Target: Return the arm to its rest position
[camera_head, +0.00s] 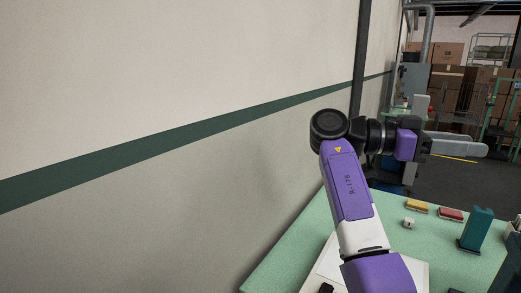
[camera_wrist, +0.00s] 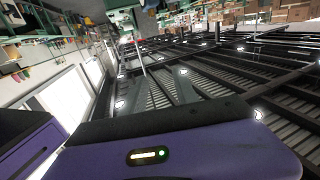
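My arm (camera_head: 350,190), purple and white, rises from the bottom of the head view and bends at a dark round joint. From there its wrist reaches to the right, above the green-topped table. My gripper (camera_head: 476,148) points right, with pale grey fingers held in the air. No object shows between them, but the gap between the fingers is not clear. The wrist view shows the purple wrist housing (camera_wrist: 180,150) with a small lit strip across the bottom; this view is strongly tilted.
The green table (camera_head: 285,250) carries a yellow block (camera_head: 416,206), a red block (camera_head: 451,214), a small white cube (camera_head: 409,223) and a teal upright piece (camera_head: 477,228). A pale wall (camera_head: 200,200) stands close on the left. Cartons (camera_head: 447,85) stand far back. Open floor (camera_head: 450,180) lies beyond the table.

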